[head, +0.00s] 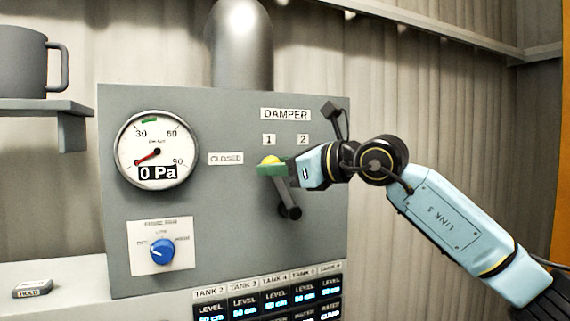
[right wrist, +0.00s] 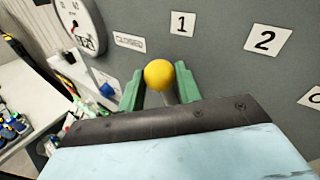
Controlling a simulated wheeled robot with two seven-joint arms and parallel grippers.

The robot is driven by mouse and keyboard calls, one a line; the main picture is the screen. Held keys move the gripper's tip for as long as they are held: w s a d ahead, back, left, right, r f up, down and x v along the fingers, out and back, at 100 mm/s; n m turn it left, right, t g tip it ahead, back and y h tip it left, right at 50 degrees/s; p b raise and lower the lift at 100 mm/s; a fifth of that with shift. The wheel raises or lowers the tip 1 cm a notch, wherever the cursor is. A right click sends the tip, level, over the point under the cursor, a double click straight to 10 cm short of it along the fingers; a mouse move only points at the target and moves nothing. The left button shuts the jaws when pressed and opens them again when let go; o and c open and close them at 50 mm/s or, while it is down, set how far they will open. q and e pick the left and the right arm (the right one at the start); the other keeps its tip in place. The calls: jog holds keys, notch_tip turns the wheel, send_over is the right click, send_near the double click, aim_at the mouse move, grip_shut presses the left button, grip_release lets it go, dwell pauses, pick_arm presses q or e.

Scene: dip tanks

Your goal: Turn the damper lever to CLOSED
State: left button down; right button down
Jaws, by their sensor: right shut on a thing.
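The damper lever (head: 287,200) is a dark arm on the grey panel, with its pivot at the lower right and a yellow knob (head: 269,160) at its upper end. It leans up and left, and the knob is just below the "1" label (head: 269,140). The "CLOSED" label (head: 226,158) is to the left of the knob. My right gripper (head: 270,168) is shut on the lever at the knob. In the right wrist view the yellow knob (right wrist: 159,74) shows between the green fingers (right wrist: 157,90). My left gripper is not in view.
A round gauge (head: 156,149) reading 0 Pa and a blue dial (head: 161,251) are on the panel's left. A "2" label (head: 303,140) is right of the "1". A shelf with a grey mug (head: 22,62) is at the upper left. Tank displays (head: 275,299) line the bottom.

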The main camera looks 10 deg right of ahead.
jog(key=shift+s+a+f+n+g+h, duration=0.15)
jog(key=shift+a+f+n+h, duration=0.15)
jog(key=shift+a+n, duration=0.25)
jog(key=shift+s+a+f+n+g+h, duration=0.15)
jog(key=shift+a+f+n+h, duration=0.15)
jog(key=shift+a+n, duration=0.2)
jog(key=shift+a+f+n+h+b, duration=0.3)
jog(key=shift+a+f+n+b, duration=0.05)
jog(key=shift+a, duration=0.1)
jog(key=c, duration=1.3)
grip_release()
jog(key=shift+o, duration=0.2)
jog(key=b+v, duration=0.3)
jog(key=v, duration=1)
jog(key=shift+r, duration=0.25)
